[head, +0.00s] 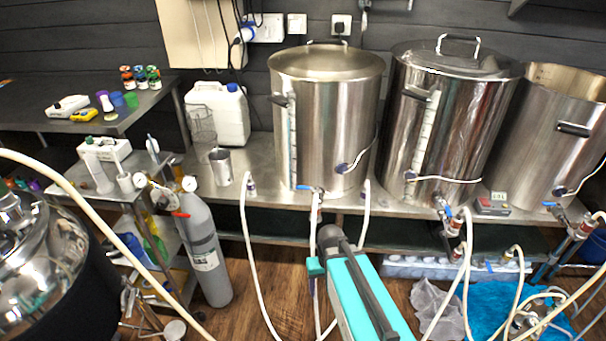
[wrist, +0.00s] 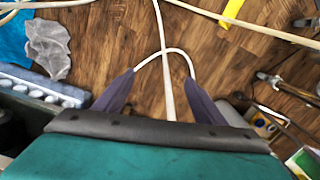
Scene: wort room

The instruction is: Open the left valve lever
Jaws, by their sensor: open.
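The left valve lever (head: 305,188) is a small blue handle at the bottom front of the left steel kettle (head: 325,120). A white hose (head: 314,240) hangs below that valve. Similar blue levers are on the middle kettle (head: 447,211) and the right kettle (head: 549,205). My teal arm shows below the left valve in the head view; its fingertips cannot be made out there. In the wrist view my gripper (wrist: 161,75) has its two dark fingers spread apart, pointing at the floor. White hoses pass behind them. No valve lever shows in that view.
A steel bench (head: 265,185) carries the kettles and a white jerrycan (head: 220,112). A grey gas cylinder (head: 205,250) stands left of my arm. Hoses loop over the wooden floor. A blue cloth (head: 485,305) and grey cloth (head: 435,305) lie at right.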

